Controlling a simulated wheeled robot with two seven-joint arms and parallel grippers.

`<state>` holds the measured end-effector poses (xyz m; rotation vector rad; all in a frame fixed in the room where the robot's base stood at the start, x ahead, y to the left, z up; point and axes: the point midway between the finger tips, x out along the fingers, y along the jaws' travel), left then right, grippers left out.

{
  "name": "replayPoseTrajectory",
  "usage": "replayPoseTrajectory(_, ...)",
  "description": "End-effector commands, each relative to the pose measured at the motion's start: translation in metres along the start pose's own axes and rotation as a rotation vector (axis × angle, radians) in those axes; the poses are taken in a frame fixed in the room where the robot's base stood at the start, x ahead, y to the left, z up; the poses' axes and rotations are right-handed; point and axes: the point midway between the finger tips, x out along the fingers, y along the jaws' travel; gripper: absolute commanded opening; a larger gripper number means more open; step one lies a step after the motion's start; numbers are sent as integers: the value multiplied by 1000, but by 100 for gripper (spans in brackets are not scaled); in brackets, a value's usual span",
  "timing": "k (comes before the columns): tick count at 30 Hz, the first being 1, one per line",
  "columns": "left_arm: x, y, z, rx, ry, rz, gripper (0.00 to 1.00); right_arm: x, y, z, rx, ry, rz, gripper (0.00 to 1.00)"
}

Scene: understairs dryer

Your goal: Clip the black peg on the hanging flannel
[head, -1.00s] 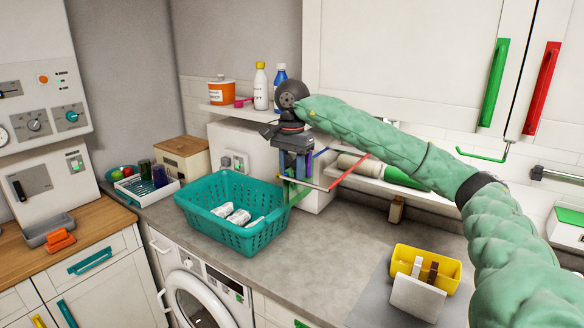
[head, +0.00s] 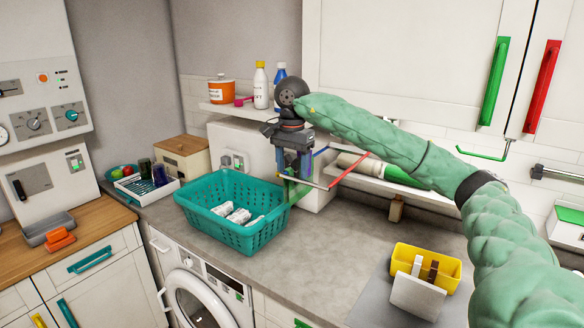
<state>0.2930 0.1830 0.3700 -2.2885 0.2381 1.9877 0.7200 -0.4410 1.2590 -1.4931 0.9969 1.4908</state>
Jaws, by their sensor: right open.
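My right gripper (head: 294,172) is open and points down at the coloured-bar rack (head: 322,186), above the right end of the teal basket. Its fingers overlap the rack in the picture, and I cannot tell whether they touch it. A bluish patch shows around the fingers; I cannot tell whether it is the hanging flannel. No black peg can be made out. A yellow tray (head: 452,262) at the lower right holds a pale upright piece (head: 417,266) and a dark brown one (head: 433,270). My left gripper is out of view.
The teal basket (head: 207,222) holds white bundles on the grey worktop (head: 330,262). A shelf behind carries an orange tub (head: 222,91) and bottles (head: 260,86). A white panel (head: 417,297) leans before the yellow tray. The worktop between basket and tray is mostly clear.

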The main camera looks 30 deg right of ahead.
Motion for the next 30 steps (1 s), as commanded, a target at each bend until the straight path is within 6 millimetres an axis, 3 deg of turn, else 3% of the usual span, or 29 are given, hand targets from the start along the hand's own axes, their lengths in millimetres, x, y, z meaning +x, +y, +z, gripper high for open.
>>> replayPoseTrajectory(2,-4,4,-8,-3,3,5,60,-6,-1,0,0,0,-4,60)
replayPoseTrajectory(6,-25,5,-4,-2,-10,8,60,-25,0,0,0,0,-3,60)
replayPoseTrajectory(19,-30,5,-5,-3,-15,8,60,-62,0,0,0,1,-2,60)
replayPoseTrajectory(30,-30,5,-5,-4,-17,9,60,-74,0,0,0,0,-1,60)
